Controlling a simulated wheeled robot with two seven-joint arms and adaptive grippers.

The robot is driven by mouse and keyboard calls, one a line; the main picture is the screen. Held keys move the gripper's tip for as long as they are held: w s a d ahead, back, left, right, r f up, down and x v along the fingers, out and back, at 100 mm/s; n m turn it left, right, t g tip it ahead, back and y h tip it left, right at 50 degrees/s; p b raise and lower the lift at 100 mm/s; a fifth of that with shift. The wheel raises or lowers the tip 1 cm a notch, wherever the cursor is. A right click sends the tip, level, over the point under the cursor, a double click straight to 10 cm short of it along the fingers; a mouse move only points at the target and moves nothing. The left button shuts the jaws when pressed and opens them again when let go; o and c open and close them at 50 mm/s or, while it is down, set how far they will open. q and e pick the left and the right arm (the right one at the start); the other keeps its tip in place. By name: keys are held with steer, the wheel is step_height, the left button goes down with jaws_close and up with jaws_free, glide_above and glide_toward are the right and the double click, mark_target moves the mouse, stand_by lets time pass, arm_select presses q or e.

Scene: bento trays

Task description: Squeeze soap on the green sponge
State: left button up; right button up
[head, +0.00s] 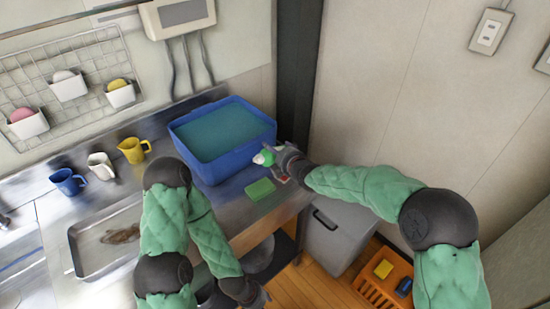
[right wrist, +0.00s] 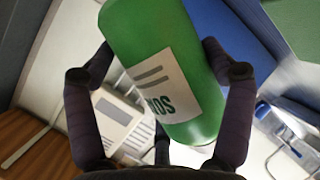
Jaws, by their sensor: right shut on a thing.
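The green sponge (head: 260,189) lies flat on the steel counter, in front of the blue tub. My right gripper (head: 279,159) is shut on a green soap bottle (head: 265,157), just above and to the right of the sponge. In the right wrist view the bottle (right wrist: 165,75) with a white label sits between the fingers of the right gripper (right wrist: 160,85). The bottle looks tilted, and its nozzle cannot be made out. My left gripper (head: 255,299) hangs low at the bottom middle, off the counter's front edge. Whether its fingers are open is unclear.
A blue tub (head: 222,135) of water stands behind the sponge. Yellow (head: 134,150), white (head: 101,165) and blue (head: 68,181) jugs stand left, behind the sink (head: 78,250). A grey bin (head: 338,232) and an orange basket (head: 385,275) are on the floor at right.

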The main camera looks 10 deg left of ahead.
mark_target(268, 160)
steer(key=shift+w+d+r+n+t+p, duration=0.15)
steer(key=shift+w+d+n+t+p, duration=0.35)
steer(key=shift+n, duration=0.2)
steer(key=shift+w+d+n+t+h, duration=0.3)
steer(key=shift+w+n+t+h, duration=0.1)
steer(key=shift+w+n+t, duration=0.15)
steer(key=shift+s+a+n, duration=0.2)
steer(key=shift+s+n, duration=0.05)
steer(key=shift+n, duration=0.2)
steer(key=shift+s+a+r+n+t+b, duration=0.25)
steer(key=shift+n+t+b, duration=0.2)
steer(key=shift+n+t, duration=0.3)
steer(key=shift+s+a+r+n+t+b, duration=0.15)
steer(key=shift+s+n+t+b, duration=0.3)
steer(key=shift+n+b, duration=0.4)
steer(key=n+b, duration=0.1)
steer(key=s+a+n+t+b, duration=0.1)
steer(key=n+b, duration=0.1)
steer(key=s+a+n+t+y+b, duration=0.1)
steer(key=n+b, duration=0.1)
steer(key=shift+s+r+t, duration=0.2)
steer(key=shift+r+t, duration=0.05)
steer(key=shift+r, duration=0.05)
steer(key=shift+s+a+r+n+y+b, duration=0.2)
steer(key=shift+s+a+n+y+b, duration=0.15)
steer(key=shift+n+b, duration=0.4)
steer(key=shift+s+a+r+n+t+y+p, duration=0.35)
steer(key=shift+n+y, duration=0.2)
steer(key=shift+n, duration=0.2)
steer(key=shift+d+f, duration=0.1)
